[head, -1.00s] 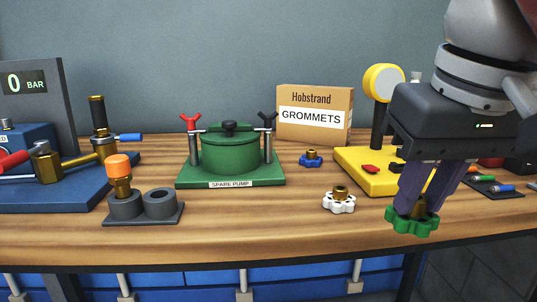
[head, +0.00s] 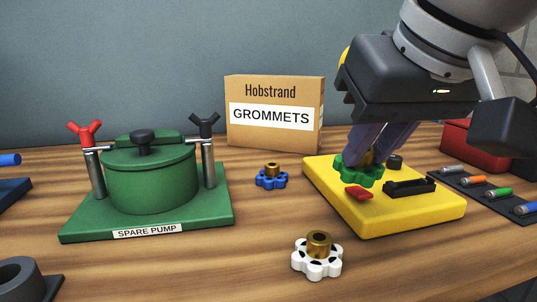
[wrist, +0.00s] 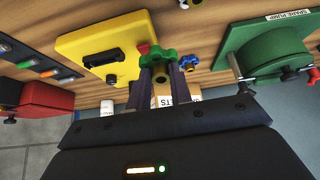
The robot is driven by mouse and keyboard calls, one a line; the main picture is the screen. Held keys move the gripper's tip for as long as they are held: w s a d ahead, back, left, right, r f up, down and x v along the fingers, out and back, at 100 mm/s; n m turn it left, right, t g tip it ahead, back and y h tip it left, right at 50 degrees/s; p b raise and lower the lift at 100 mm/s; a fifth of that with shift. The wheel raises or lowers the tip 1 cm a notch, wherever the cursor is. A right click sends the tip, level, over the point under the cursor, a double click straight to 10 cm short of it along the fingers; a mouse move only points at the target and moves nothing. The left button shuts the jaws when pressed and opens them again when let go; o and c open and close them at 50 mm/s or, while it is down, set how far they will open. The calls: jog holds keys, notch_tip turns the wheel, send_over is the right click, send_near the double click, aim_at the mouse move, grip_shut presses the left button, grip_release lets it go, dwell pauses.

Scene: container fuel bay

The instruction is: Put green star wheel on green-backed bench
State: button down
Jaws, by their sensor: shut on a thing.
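The green star wheel (head: 358,174) has a brass hub and is held by my gripper (head: 368,150). In the head view it shows over the left part of the yellow base (head: 435,212); whether it touches the base I cannot tell. In the wrist view the green wheel (wrist: 158,58) sits at the tips of my shut fingers (wrist: 162,75), in front of the yellow plate's edge (wrist: 75,45). The fingers hide part of the brass hub. No green-backed bench can be made out; this bench top (head: 200,270) is wooden.
A white star wheel (head: 317,257) and a blue star wheel (head: 271,177) stand on the bench. The green spare pump (head: 150,185) is at left, the grommets box (head: 275,112) behind. Several coloured-tipped parts lie on a dark strip (head: 482,187) at right. Bare wood lies around the white wheel.

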jog(key=w+a+f+t, duration=0.1)
jog(key=w, duration=0.5)
jog(key=w+a+f, duration=0.1)
jog(key=w+a, duration=0.1)
jog(key=w, duration=0.5)
jog(key=w+a+f+t, duration=0.1)
jog(key=w+f, duration=0.1)
jog(key=w, duration=0.4)
jog(key=shift+w+a+f+t+y, duration=0.1)
jog(key=shift+w+a+t+y, duration=0.05)
jog(key=shift+a+t+y, duration=0.2)
jog(key=shift+w+a+f+b, duration=0.1)
jog(key=shift+w+f+b, duration=0.35)
jog(key=shift+f, duration=0.4)
jog(key=shift+w+p, duration=0.35)
jog(key=shift+p, duration=0.15)
jog(key=shift+w+a+r+g+p, duration=0.15)
jog(key=shift+w+r+g+p, duration=0.1)
jog(key=shift+g+p, duration=0.45)
jog(key=g+p, duration=0.1)
jog(key=w+g+h+p, duration=0.1)
jog(key=g+p, duration=0.2)
jog(key=shift+w+a+r+h, duration=0.1)
jog(key=shift+w+a+h, duration=0.1)
jog(key=shift+w+h, duration=0.1)
jog(key=shift+f, duration=1)
